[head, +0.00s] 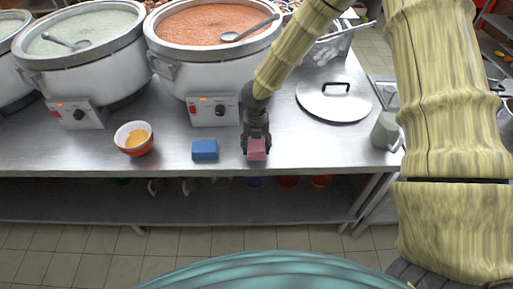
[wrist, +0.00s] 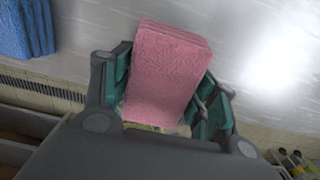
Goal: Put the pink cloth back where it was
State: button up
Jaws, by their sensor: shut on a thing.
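The pink cloth (head: 256,151) is a small folded stack at the front edge of the steel counter. My gripper (head: 256,138) is shut on it from above. In the wrist view the pink cloth (wrist: 168,70) stands between the two fingers, which press on its sides. I cannot tell whether the cloth touches the counter or hangs just above it. The blue cloth (head: 205,150), also folded, lies on the counter just left of it, apart from it; it also shows in the wrist view (wrist: 22,28).
An orange bowl (head: 135,138) stands further left. Two heated stockpots (head: 208,75) (head: 95,85) with control boxes stand behind. A lid (head: 334,99) lies to the right, with a grey mug (head: 385,130) beyond it. The counter right of my gripper is clear up to the mug.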

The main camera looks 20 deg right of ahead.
aim_at(256, 142)
jog(key=shift+f+p, duration=0.35)
jog(key=shift+f, duration=0.85)
jog(key=shift+f, duration=0.15)
jog(key=o, duration=1.1)
notch_tip(256, 142, up, 12)
jog(key=b, duration=0.3)
